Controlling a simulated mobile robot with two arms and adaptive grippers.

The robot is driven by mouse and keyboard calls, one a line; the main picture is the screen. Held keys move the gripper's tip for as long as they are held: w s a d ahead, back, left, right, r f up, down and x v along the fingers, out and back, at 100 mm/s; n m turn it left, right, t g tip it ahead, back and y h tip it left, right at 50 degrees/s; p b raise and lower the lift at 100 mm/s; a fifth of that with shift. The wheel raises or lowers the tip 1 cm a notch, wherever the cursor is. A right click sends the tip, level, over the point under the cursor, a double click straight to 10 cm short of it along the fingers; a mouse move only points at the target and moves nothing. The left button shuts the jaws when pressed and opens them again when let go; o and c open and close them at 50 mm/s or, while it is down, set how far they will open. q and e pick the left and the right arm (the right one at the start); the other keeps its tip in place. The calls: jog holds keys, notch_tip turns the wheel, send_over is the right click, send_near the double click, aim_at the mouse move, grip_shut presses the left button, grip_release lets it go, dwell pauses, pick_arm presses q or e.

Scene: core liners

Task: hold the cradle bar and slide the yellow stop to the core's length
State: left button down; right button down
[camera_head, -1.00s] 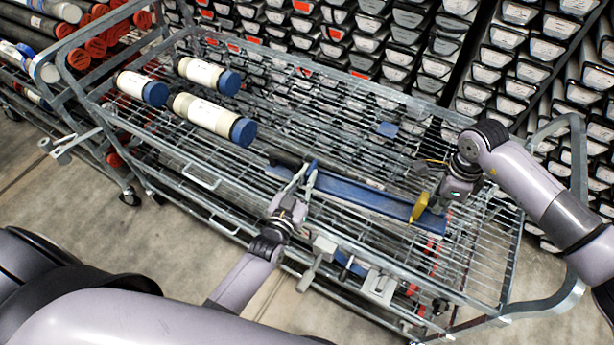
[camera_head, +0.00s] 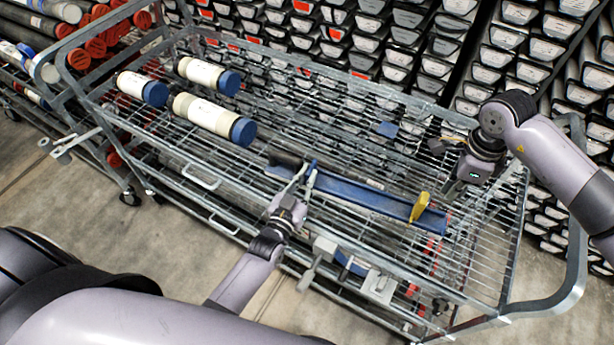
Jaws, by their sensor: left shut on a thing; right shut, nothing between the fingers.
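The blue cradle bar (camera_head: 364,195) lies lengthwise on the wire cart. The yellow stop (camera_head: 419,207) stands upright on the bar near its right end. A dark core (camera_head: 336,177) seems to lie along the bar's far side, its ends hard to make out. My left gripper (camera_head: 308,176) is shut on the cradle bar near its left end.
Several white tubes with blue caps (camera_head: 214,118) lie on the cart's left part. The wire cart (camera_head: 190,232) has raised end rails. Grey clamp-like blocks (camera_head: 379,287) sit on its near edge. Racks of core trays (camera_head: 400,60) stand close behind.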

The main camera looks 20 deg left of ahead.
dwell(0.4)
pick_arm(q)
jog(key=c, duration=1.6)
grip_release()
jog(key=shift+s, duration=0.1)
jog(key=s, duration=1.2)
jog(key=shift+a, duration=0.45)
jog(key=shift+w, duration=0.1)
